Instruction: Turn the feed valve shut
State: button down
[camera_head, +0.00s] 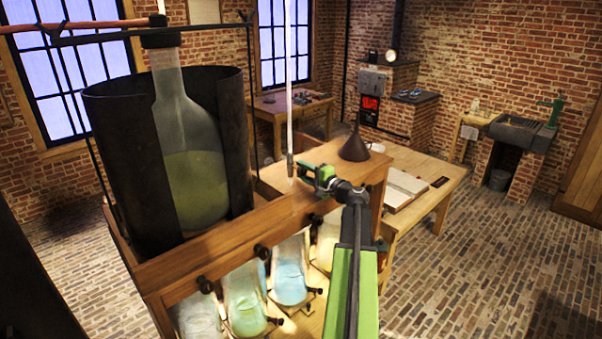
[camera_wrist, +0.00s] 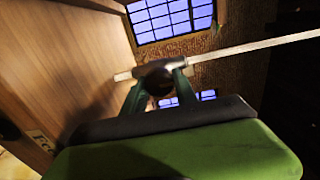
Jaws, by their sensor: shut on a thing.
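A thin white tube (camera_head: 289,90) hangs down to a small dark fitting, the feed valve (camera_head: 290,166), above the wooden frame. My gripper (camera_head: 304,172) reaches this valve from the right. In the wrist view its green fingers (camera_wrist: 160,78) close on both sides of the valve's dark round handle (camera_wrist: 158,86). The fingers hide part of the handle, and I cannot tell how far it is turned.
A large glass bottle (camera_head: 194,165) of yellow-green liquid stands inside a dark curved shield (camera_head: 115,160) at left. Several glass jars, one with blue liquid (camera_head: 290,272), sit below the wooden beam (camera_head: 205,250). A dark funnel (camera_head: 354,146) stands behind my gripper. Brick floor (camera_head: 490,260) is open at right.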

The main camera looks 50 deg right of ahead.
jog(key=shift+a, duration=0.1)
dwell(0.3)
jog(key=c, duration=1)
grip_release()
jog(key=shift+a, duration=0.1)
jog(key=s, duration=1.1)
jog(key=s+a, duration=0.1)
jog(key=s, duration=0.5)
jog(key=shift+s, duration=0.2)
